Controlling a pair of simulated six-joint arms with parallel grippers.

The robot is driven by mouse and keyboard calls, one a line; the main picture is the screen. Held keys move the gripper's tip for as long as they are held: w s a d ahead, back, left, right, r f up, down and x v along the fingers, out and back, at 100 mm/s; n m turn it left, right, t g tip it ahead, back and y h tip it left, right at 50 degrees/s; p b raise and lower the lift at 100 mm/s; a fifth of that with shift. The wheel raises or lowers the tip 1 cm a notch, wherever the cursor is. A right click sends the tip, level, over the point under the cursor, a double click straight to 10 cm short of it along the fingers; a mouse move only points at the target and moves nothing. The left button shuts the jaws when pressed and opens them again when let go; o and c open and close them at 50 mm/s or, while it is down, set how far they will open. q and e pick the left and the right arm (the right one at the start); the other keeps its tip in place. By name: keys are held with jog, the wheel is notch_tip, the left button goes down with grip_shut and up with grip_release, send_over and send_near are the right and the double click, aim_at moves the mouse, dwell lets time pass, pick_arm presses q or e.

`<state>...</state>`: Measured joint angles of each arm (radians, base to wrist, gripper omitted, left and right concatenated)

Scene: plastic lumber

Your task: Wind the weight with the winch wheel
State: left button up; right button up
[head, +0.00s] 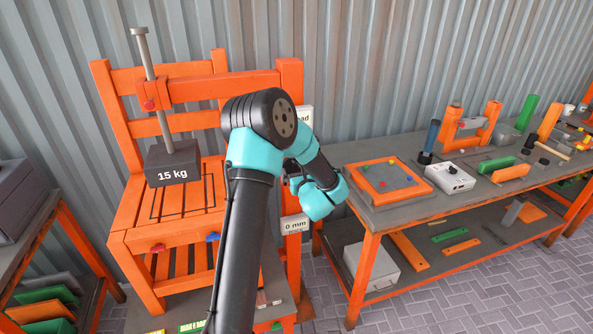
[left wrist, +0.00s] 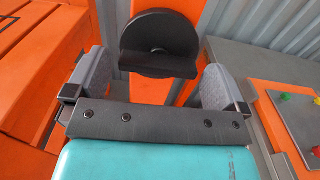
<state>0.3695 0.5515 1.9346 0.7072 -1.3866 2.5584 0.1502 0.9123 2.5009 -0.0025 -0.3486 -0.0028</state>
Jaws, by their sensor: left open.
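The dark weight block (head: 172,165), marked "15 kg", hangs on a grey rod (head: 152,85) above the seat-like platform of an orange frame (head: 125,240). In the left wrist view, the black round winch wheel (left wrist: 160,30) sits on an orange post. My left gripper (left wrist: 157,75) is open, one grey finger on each side of the wheel's lower part, with visible gaps and nothing held. In the head view my left arm covers the wheel, and the fingers cannot be made out. My right gripper is not in view.
A sign reading "0 mm" (head: 294,225) shows beside my wrist, partly covered. A workbench (head: 420,202) with an orange-framed board (head: 388,180) and a white box (head: 450,177) stands right. A dark-topped shelf (head: 20,258) stands left. Brick floor lies open at front right.

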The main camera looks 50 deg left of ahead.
pick_arm(q)
jog(key=shift+x, duration=0.85)
jog(key=shift+c, duration=0.2)
jog(key=c, duration=0.7)
